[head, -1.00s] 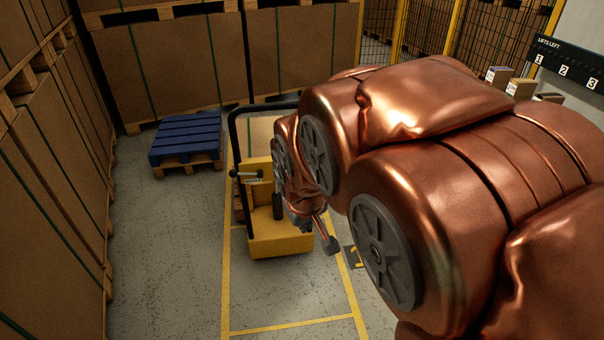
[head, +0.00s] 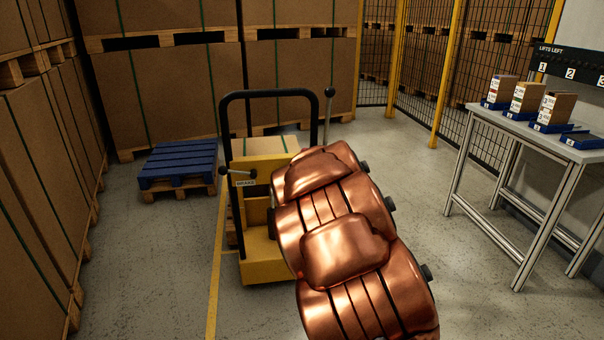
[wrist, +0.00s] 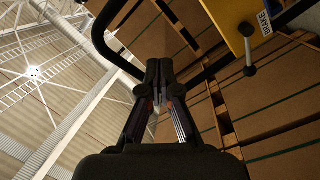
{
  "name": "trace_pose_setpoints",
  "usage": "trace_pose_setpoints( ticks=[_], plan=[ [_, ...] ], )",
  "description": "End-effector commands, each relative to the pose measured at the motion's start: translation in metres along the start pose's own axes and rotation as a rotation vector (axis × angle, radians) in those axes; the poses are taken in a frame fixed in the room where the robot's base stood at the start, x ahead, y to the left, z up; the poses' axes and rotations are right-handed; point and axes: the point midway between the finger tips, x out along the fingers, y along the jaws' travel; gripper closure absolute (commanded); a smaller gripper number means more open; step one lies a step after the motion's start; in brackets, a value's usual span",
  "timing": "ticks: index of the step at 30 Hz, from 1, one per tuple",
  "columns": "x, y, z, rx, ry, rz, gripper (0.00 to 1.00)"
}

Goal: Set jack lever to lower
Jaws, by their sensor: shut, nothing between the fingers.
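The yellow jack (head: 262,262) stands left of centre in the head view, with a black handle frame (head: 268,93) rising from it. A thin upright lever (head: 327,115) with a dark knob stands at the frame's right side. No label on the upright lever is visible. My gripper (wrist: 159,68) is shut and empty in the wrist view, pointing up past the handle frame. My arm hides it and the jack's lower right in the head view.
A blue pallet (head: 180,163) lies on the floor at left. Large strapped boxes (head: 305,75) line the back and left. A table (head: 520,122) with several small boxes in blue trays stands at right. Floor between jack and table is clear.

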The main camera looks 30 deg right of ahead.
Motion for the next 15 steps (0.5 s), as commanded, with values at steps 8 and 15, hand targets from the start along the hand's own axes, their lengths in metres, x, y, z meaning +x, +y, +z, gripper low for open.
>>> trace_pose_setpoints(
  ticks=[8, 15],
  plan=[
    [0.0091, -0.0221, 0.0156, -0.053, 0.143, 0.039, 1.0],
    [0.0092, -0.0204, 0.0132, -0.056, 0.156, 0.043, 1.0]
  ],
)
